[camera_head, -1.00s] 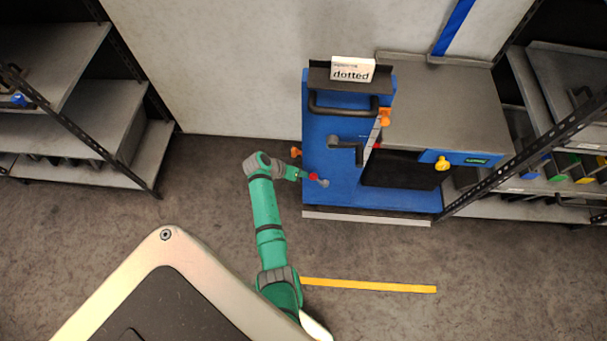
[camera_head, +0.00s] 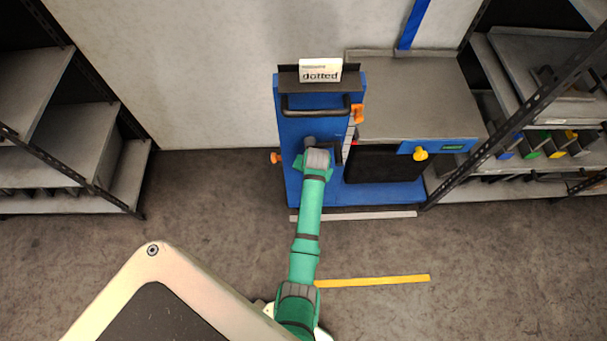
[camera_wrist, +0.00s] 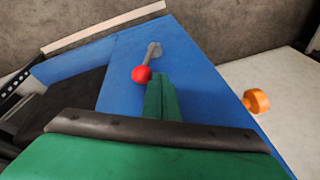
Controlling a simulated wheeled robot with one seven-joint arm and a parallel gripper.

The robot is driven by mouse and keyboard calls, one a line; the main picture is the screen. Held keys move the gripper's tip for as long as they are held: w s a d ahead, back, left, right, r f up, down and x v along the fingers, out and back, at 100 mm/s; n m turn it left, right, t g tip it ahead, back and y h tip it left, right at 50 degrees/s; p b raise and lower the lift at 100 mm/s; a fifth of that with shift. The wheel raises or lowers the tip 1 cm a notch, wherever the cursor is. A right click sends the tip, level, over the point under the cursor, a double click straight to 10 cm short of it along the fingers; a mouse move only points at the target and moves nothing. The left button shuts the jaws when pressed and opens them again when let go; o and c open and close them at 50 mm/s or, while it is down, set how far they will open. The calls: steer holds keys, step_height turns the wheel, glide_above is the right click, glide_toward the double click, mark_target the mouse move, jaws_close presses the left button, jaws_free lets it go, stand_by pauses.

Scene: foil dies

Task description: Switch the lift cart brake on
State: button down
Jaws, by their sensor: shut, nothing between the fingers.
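The blue lift cart (camera_head: 290,185) stands against the wall, with a "dotted" sign (camera_head: 320,70) on top. In the wrist view, a short grey lever (camera_wrist: 154,50) with a red ball knob (camera_wrist: 141,74) sits on the blue face (camera_wrist: 195,65); I take it for the brake lever. My gripper (camera_wrist: 162,80) is shut and empty, its green fingertips just beside the red knob. I cannot tell whether they touch. In the head view, my arm covers the lever and the fingers.
An orange knob (camera_head: 275,157) sticks out of the cart's left side; it also shows in the wrist view (camera_wrist: 256,100). A black handle (camera_head: 315,112) crosses the cart's upper part. Shelving racks stand left (camera_head: 75,160) and right (camera_head: 500,130). A yellow floor strip (camera_head: 375,281) lies in front.

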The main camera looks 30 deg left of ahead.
steer(key=shift+w+d, duration=0.3)
steer(key=shift+d, duration=0.1)
stand_by(0.3)
steer(key=v, duration=0.5)
steer(key=s+d, duration=0.8)
steer(key=shift+s, duration=0.35)
steer(key=shift+d+f, duration=0.1)
steer(key=shift+d, duration=0.05)
